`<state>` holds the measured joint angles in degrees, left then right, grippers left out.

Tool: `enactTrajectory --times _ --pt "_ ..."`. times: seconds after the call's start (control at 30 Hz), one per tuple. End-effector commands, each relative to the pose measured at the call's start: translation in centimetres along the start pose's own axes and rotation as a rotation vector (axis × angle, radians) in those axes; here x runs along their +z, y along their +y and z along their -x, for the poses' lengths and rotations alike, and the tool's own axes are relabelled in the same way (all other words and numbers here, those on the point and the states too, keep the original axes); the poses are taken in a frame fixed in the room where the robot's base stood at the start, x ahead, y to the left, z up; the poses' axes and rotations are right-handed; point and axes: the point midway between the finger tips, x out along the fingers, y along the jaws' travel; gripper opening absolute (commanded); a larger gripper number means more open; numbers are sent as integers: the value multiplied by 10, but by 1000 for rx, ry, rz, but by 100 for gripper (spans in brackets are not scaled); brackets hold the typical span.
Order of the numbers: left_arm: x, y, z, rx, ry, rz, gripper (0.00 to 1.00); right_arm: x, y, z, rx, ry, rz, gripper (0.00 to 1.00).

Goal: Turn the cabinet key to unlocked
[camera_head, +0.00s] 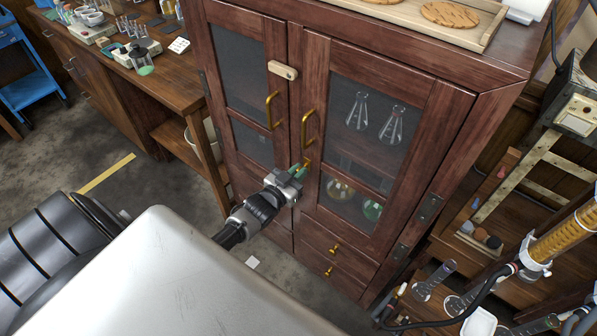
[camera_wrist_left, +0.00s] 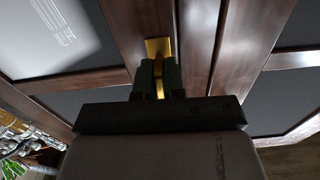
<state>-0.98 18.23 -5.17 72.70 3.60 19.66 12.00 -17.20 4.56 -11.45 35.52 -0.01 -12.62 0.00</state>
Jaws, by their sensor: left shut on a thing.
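The wooden cabinet (camera_head: 290,160) has two glazed doors, both closed, with brass handles (camera_head: 308,125). The brass key (camera_head: 307,162) sits at a brass plate on the right-hand door's frame, below that handle. My left gripper (camera_head: 300,172) reaches the key, its green-padded fingers shut on it. In the left wrist view the fingers (camera_wrist_left: 160,80) pinch the key, and the brass lock plate (camera_wrist_left: 158,47) shows just beyond them. The fingers hide most of the key, so I cannot tell how far it is turned. My right gripper is not in view.
A wooden latch (camera_head: 282,70) spans the top of the doors. Flasks (camera_head: 375,118) stand behind the right glass. A workbench (camera_head: 150,70) with glassware is at left. A shelf with flasks (camera_head: 435,280) and a tube stands at right. Some floor (camera_head: 110,150) at left is clear.

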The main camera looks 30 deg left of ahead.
Motion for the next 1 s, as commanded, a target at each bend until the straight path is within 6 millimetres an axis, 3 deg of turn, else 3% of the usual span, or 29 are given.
enactTrajectory --times 0.67,0.7,0.83,1.0 --pt "1 0 0 0 -2 65 0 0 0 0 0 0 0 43" --pt "1 0 0 0 -2 65 13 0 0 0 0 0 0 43" --pt "1 0 0 0 -2 64 32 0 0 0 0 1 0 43" --pt "0 0 0 0 -1 63 35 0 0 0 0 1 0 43"
